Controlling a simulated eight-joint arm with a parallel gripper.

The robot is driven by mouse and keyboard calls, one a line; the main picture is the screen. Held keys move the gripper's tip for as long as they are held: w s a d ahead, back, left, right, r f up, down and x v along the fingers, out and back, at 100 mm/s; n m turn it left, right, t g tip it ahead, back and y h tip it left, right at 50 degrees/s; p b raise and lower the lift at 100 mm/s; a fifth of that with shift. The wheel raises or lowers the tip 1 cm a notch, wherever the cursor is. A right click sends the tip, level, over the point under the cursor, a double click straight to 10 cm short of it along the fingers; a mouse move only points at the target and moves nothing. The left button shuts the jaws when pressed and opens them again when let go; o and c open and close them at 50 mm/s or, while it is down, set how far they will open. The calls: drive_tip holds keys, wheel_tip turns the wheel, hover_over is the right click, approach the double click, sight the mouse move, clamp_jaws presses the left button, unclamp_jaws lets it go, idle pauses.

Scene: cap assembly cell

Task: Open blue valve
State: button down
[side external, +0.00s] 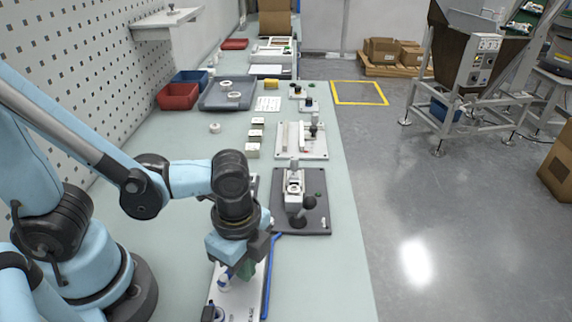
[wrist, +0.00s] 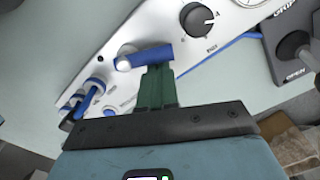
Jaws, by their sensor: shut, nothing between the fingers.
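The blue valve has a blue lever handle (wrist: 152,57) on a round metal pivot (wrist: 124,62), mounted on a pale metal panel (wrist: 72,62). In the wrist view the handle points right from the pivot. My gripper (wrist: 156,70) has green fingers that are shut together and empty. Their tips are right at the handle's near edge; I cannot tell whether they touch it. In the side view my gripper (side external: 243,272) is low over the panel (side external: 259,279), and my wrist hides part of the panel.
A black dial knob (wrist: 198,19) stands on the panel beyond the handle. Blue tube fittings (wrist: 90,90) are at the panel's left end. A dark fixture with a ball-ended lever (side external: 309,203) stands beyond the panel. Bench surface to the panel's left is clear.

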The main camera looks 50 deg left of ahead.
drive_tip(key=shift+a, duration=0.75)
drive_tip(key=shift+w+a, duration=0.15)
drive_tip(key=shift+w, duration=0.15)
drive_tip(key=shift+r, duration=3.5)
drive_tip(key=shift+a, duration=0.1)
